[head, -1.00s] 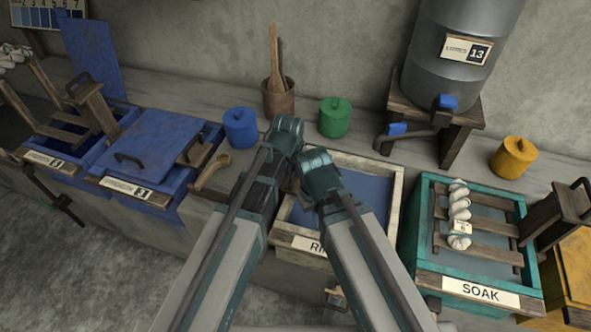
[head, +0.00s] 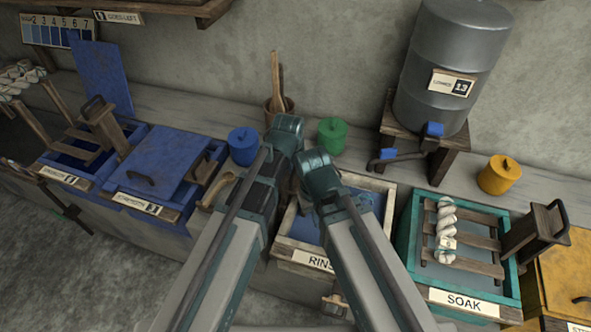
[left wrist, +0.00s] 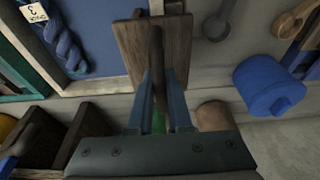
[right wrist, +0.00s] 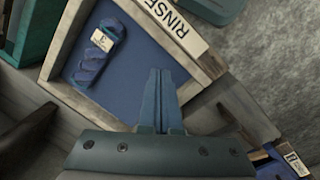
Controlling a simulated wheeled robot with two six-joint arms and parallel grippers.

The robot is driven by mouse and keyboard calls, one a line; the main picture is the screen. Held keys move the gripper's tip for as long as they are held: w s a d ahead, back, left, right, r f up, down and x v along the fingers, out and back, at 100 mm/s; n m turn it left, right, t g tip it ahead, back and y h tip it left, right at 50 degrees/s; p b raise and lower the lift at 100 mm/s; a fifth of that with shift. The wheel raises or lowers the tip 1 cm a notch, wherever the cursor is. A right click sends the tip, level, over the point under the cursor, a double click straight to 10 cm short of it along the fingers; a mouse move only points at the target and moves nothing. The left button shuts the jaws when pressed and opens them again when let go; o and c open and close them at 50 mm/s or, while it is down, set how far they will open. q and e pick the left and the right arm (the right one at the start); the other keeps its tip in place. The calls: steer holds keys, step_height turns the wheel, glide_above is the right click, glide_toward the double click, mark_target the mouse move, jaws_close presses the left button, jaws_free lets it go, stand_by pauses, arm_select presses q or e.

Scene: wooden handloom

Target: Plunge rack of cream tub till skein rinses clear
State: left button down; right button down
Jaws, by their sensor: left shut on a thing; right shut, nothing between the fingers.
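The cream tub (head: 387,207), labelled RINSE, stands at mid-counter, partly hidden behind my arms. It holds blue water (right wrist: 140,65). A blue twisted skein (right wrist: 92,62) with a paper tag lies in it; it also shows in the left wrist view (left wrist: 65,42). A wooden rack post (left wrist: 178,45) with a dark handle rises at the tub's edge. My left gripper (left wrist: 158,95) is shut on this handle. The rack's slats cannot be made out under the water. My right gripper (right wrist: 158,90) is shut and empty, above the tub's rim near the RINSE label.
The teal SOAK tub (head: 407,235) with a white skein (head: 446,228) on its rack stands to the right. Blue vats, one with a lid (head: 165,160), are to the left. Blue (head: 243,147) and green (head: 331,136) jars and a grey barrel (head: 455,65) stand behind.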

arm_select(q)
steer(key=p+v, duration=0.2)
steer(key=w+p+v, duration=0.1)
steer(key=p+v, duration=0.2)
steer(key=shift+w+d+r, duration=0.1)
steer(key=shift+d+r, duration=0.05)
steer(key=shift+r, duration=0.3)
jaws_free()
steer(key=shift+f, duration=0.1)
steer(key=w+p+v, duration=0.1)
steer(key=p+v, duration=0.5)
steer(key=p, duration=0.1)
steer(key=shift+d+r, duration=0.25)
steer(key=shift+r, duration=0.35)
steer(key=shift+w, duration=0.15)
